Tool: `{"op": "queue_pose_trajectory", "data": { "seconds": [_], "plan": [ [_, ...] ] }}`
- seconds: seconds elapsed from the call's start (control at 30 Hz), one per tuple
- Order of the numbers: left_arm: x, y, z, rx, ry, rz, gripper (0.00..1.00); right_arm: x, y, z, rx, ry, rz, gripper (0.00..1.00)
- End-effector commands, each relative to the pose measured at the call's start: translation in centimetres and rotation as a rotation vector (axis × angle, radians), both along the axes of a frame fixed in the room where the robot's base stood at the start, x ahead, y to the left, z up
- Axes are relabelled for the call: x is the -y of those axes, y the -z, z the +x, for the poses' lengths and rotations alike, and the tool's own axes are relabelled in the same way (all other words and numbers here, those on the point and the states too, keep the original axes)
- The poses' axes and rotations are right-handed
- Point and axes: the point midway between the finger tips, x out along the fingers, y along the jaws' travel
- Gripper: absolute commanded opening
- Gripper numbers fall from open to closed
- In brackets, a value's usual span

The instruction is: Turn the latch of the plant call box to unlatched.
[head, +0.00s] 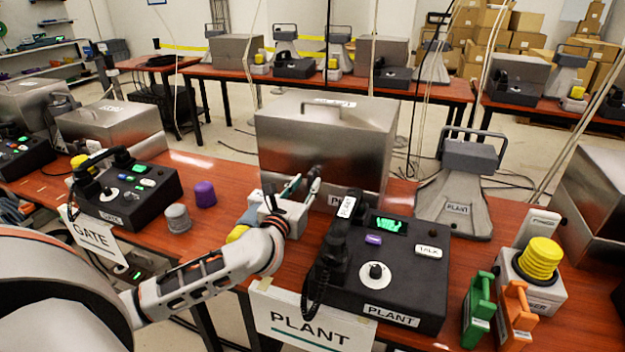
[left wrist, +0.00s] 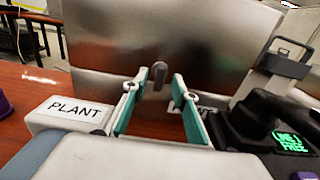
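The plant call box (head: 325,140) is a closed brushed-metal box with a top handle, standing behind the plant phone. Its front fills the upper middle of the left wrist view (left wrist: 200,45). The latch (left wrist: 158,74) is a small grey lever on that front, roughly upright. My left gripper (head: 303,186) is in front of the box. In the left wrist view its teal-padded fingers (left wrist: 160,88) are apart, with the latch seen in the gap between the tips. I cannot tell any contact. My right gripper is not in view.
The black plant phone (head: 385,275) with handset is right of my left gripper. A white PLANT-labelled unit (left wrist: 70,112) is close to its left. A grey PLANT stand (head: 455,200) is right of the box. Purple (head: 204,194) and grey knobs (head: 177,217) stand left.

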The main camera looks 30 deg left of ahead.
Motion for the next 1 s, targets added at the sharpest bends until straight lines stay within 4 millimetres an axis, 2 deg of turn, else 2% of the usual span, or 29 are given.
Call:
{"op": "queue_pose_trajectory", "data": {
  "seconds": [0.1,0.23,0.6,0.67,0.7,0.73,1.0],
  "plan": [
    [-0.4,0.1,1.7,0.0,0.0,0.001,0.28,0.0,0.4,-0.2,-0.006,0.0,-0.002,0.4],
    [-0.6,0.1,2.8,0.001,0.001,0.002,0.28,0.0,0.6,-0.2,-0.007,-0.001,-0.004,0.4],
    [-0.8,0.0,3.4,0.0,0.001,0.002,0.28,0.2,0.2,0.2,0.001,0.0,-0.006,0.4],
    [-0.8,0.0,3.4,0.0,0.001,0.002,0.15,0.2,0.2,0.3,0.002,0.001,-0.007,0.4],
    [-0.8,0.0,3.4,0.0,0.001,0.002,0.04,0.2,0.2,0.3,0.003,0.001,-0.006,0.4],
    [-0.8,0.0,3.4,0.0,0.001,0.002,0.0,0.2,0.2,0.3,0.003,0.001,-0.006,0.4],
    [-0.7,0.0,3.4,-0.001,0.001,0.009,0.0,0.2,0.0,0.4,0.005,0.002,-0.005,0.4]
  ]
}}
